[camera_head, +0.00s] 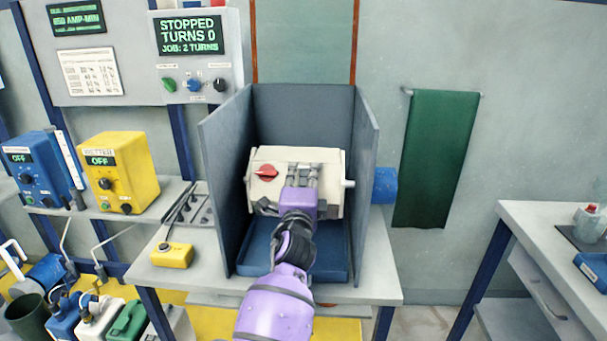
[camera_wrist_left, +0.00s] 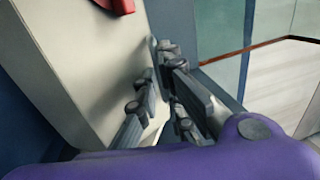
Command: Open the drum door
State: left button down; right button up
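The drum (camera_head: 330,202) is a cream, box-like body with a red knob or latch (camera_head: 265,172) at its left front. It sits inside a grey three-sided enclosure, above a blue tray (camera_head: 328,277). My left gripper (camera_head: 303,170) reaches its front top, right of the red part, near a grey strip (camera_head: 312,152). Its two fingers stand a small way apart; whether they hold anything at the tips is hidden. In the left wrist view the fingers (camera_wrist_left: 163,75) are beside the cream surface (camera_wrist_left: 85,65), with the red part (camera_wrist_left: 118,6) at the top. My right gripper is not in view.
The grey enclosure walls (camera_head: 228,190) stand close on both sides of my arm. A yellow pendant (camera_head: 173,255) lies on the bench to the left. A panel display (camera_head: 189,36) reads "STOPPED TURNS 0, JOB: 2 TURNS".

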pick_arm(q)
jog(key=shift+r, duration=0.1)
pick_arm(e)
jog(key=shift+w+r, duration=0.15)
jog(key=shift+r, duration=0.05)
